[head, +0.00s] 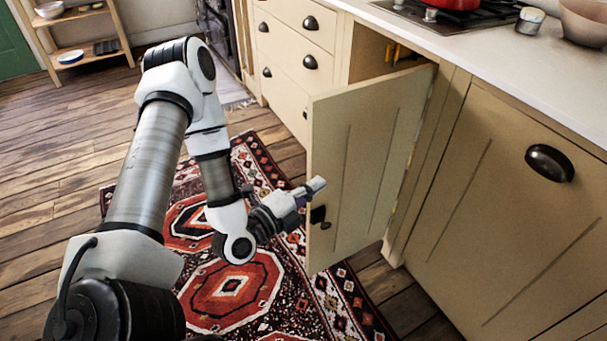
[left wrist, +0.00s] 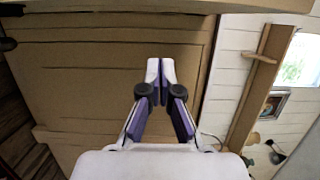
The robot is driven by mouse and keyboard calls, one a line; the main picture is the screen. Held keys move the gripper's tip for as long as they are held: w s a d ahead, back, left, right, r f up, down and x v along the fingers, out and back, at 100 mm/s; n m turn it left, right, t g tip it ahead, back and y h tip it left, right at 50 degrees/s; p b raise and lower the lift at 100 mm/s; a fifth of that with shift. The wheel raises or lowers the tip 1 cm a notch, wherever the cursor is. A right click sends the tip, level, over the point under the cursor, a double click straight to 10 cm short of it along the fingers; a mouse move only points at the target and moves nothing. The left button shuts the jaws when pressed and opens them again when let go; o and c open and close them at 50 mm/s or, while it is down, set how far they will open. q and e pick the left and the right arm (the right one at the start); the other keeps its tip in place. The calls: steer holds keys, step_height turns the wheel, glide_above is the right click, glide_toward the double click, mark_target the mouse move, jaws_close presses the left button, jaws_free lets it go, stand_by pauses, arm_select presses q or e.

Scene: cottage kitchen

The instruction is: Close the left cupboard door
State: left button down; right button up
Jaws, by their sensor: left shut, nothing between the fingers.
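The left cupboard door (head: 365,165) is a cream panelled door. It stands wide open, swung out from the cabinet front, with its hinged edge on the right. A small dark knob (head: 318,215) is near its free edge. My left gripper (head: 316,186) is shut and empty, its tips by the free edge just above the knob. I cannot tell whether they touch the door. In the left wrist view the fingers (left wrist: 160,72) are together, before a cream panelled surface. My right gripper is not in view.
Drawers (head: 296,60) stand left of the open cupboard, and another closed front (head: 515,210) with a dark cup handle is on the right. The worktop (head: 500,65) bears a hob (head: 480,14), red pot (head: 452,3) and bowl (head: 585,22). A patterned rug (head: 232,290) lies below.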

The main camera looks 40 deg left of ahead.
mark_target(317, 166)
arm_select(q)
steer(key=shift+w+a, duration=0.55)
steer(key=shift+w, duration=0.4)
steer(key=shift+w+a, duration=0.55)
steer(key=shift+w, duration=0.4)
steer(key=shift+w+a, duration=0.55)
steer(key=shift+w, duration=0.4)
steer(key=shift+a, duration=0.1)
